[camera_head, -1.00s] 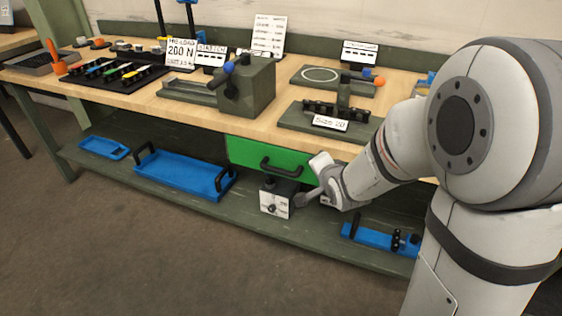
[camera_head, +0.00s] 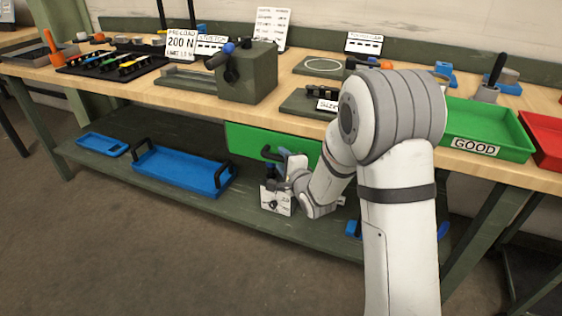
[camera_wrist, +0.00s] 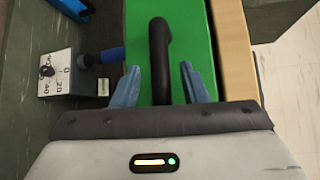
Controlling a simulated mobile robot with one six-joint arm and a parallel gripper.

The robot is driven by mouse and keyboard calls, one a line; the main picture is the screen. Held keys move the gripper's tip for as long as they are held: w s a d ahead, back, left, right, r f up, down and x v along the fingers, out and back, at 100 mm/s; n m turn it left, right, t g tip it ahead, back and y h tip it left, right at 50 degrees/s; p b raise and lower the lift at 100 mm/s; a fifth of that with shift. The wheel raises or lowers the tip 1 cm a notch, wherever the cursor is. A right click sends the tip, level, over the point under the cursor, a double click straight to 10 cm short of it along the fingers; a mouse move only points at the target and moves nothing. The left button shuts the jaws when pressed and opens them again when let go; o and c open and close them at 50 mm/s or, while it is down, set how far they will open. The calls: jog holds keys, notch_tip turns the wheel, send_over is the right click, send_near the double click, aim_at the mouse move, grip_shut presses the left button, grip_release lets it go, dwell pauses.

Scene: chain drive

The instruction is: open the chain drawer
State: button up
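The chain drawer has a green front (camera_head: 245,139) under the wooden bench top, and it looks closed. Its black handle (camera_wrist: 158,45) is a bar standing out from the green front in the wrist view; in the head view my gripper partly covers it. My gripper (camera_wrist: 160,82) is open, with one blue-grey finger on each side of the handle. The near end of the handle lies between the fingers, with a visible gap on both sides. In the head view my gripper (camera_head: 277,158) is at the drawer front.
A grey gauge box (camera_wrist: 62,75) with a dial and blue-tipped lever sits close to the left finger; it stands on the lower shelf. A blue tray (camera_head: 180,170) lies left on that shelf. The bench edge (camera_wrist: 232,50) runs just right of the drawer front.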

jog(key=shift+w+a, duration=0.2)
jog(key=shift+w, duration=0.2)
jog(key=shift+c, duration=0.4)
grip_shut()
